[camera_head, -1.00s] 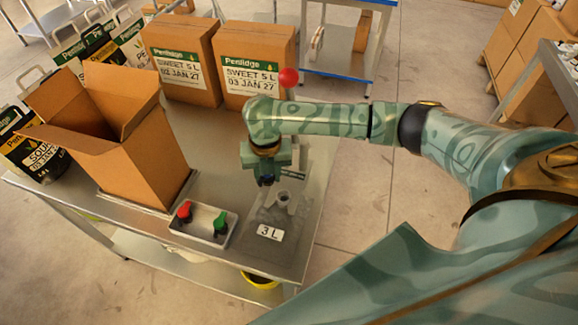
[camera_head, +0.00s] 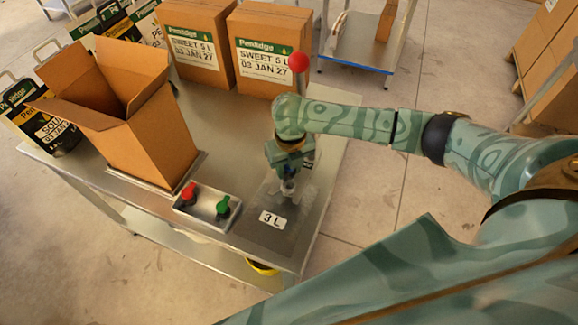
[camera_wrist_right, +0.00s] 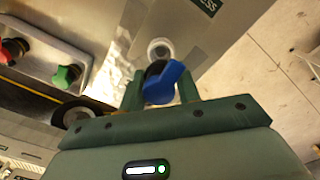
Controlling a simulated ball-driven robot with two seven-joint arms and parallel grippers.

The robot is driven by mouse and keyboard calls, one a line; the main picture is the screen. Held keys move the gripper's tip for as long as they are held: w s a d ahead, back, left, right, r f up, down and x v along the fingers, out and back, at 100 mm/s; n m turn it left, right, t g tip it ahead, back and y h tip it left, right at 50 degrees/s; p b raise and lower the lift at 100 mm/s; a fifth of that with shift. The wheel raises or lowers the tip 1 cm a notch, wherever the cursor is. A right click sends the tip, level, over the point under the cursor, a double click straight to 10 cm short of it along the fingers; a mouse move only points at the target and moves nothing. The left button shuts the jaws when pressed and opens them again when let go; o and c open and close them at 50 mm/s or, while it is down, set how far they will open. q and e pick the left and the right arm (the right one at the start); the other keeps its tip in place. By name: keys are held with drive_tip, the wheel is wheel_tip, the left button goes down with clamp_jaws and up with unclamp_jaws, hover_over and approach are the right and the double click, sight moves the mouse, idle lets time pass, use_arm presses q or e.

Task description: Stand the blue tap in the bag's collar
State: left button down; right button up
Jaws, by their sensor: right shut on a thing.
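My right gripper (camera_head: 287,168) is shut on the blue tap (camera_wrist_right: 165,84), which sits between its two green fingers in the right wrist view. In the head view only a little of the tap's blue shows under the gripper. The bag's collar (camera_wrist_right: 160,48) is a pale round ring just beyond the tap in the wrist view. It also shows directly below the gripper in the head view (camera_head: 288,188). Whether the tap's lower end touches the collar cannot be told. The silvery bag (camera_wrist_right: 117,75) lies flat on the metal table. My left gripper is not in view.
A control box (camera_head: 207,207) with red and green knobs stands left of the bag, near a "3 L" label (camera_head: 272,219). An open carton (camera_head: 160,150) stands further left. Two closed cartons (camera_head: 270,60) and a red ball-topped post (camera_head: 298,62) are behind.

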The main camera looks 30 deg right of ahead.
drive_tip(key=shift+f+b, duration=1.5)
drive_tip(key=shift+b, duration=0.05)
drive_tip(key=shift+f+b, duration=0.35)
drive_tip(key=shift+f, duration=0.55)
drive_tip(key=shift+f, duration=0.1)
drive_tip(key=o, duration=1)
drive_tip(key=shift+o, duration=0.2)
drive_tip(key=shift+r, duration=0.35)
wheel_tip(320, 180, up, 7)
drive_tip(key=shift+d+f+p, duration=0.1)
drive_tip(key=shift+d+p, duration=0.05)
drive_tip(key=shift+p, duration=0.95)
